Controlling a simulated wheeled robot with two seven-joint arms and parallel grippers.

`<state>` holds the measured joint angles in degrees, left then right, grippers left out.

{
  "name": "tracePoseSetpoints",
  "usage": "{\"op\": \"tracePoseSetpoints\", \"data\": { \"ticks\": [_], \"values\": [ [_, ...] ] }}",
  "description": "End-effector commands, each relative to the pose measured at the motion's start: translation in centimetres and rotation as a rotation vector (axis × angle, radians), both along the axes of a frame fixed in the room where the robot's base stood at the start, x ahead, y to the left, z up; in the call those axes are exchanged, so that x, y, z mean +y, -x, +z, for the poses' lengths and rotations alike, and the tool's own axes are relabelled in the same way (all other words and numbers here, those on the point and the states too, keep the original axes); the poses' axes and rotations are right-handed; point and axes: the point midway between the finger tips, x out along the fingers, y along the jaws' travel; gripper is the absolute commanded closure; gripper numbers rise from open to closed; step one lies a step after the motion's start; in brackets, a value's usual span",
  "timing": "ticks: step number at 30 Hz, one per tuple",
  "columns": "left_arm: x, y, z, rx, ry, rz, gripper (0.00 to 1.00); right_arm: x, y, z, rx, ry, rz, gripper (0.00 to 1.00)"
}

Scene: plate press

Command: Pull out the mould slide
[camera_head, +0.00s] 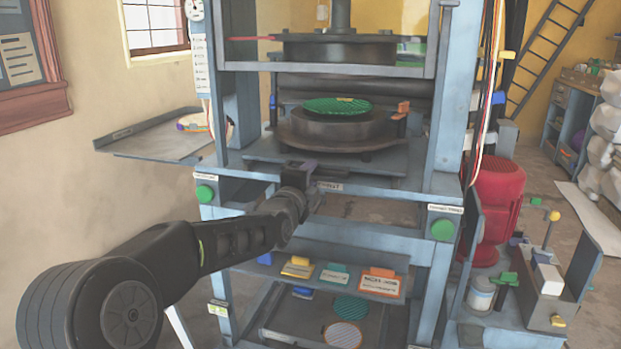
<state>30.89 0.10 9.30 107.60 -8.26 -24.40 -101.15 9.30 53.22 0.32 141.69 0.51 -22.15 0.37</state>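The mould slide (372,181) is a flat dark plate at the front of the press opening. Above it sits a round dark mould (335,130) with a green ribbed disc (338,105) on top. My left arm reaches in from the lower left. My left gripper (299,172) is at the slide's front edge, left of its small label. The gripper covers that part of the edge, and any handle there is hidden. I cannot tell whether its fingers are closed or touching. My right gripper is out of view.
Blue-grey press posts (452,90) flank the opening, with green buttons (443,230) on the front. A side shelf (150,139) juts out left. A lower shelf holds several tagged plates (381,283). A red cylinder (497,195) and a small bench (535,292) stand right.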

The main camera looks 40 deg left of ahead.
Motion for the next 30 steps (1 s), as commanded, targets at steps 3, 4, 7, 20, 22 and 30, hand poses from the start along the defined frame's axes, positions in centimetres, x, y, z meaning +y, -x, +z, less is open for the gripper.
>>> {"op": "tracePoseSetpoints", "data": {
  "ticks": [3, 4, 7, 20, 22, 30],
  "values": [
    [0.14, -0.35, 0.01, 0.000, 0.001, 0.000, 0.65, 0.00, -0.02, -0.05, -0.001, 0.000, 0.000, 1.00],
    [0.15, -0.36, 0.02, 0.000, 0.001, 0.000, 0.65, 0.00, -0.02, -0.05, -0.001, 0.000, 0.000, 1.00],
    [0.13, -0.35, 0.03, 0.000, 0.001, 0.000, 0.65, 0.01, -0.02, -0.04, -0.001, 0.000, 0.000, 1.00],
    [0.10, -0.32, 0.01, 0.000, 0.001, 0.000, 0.95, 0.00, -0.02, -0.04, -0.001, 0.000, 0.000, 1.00],
    [0.10, -0.32, 0.01, 0.000, 0.001, 0.000, 1.00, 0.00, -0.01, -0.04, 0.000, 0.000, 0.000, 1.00],
    [0.09, -0.33, -0.02, 0.000, 0.001, 0.000, 1.00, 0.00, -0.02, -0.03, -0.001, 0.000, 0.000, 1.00]
  ]
}}
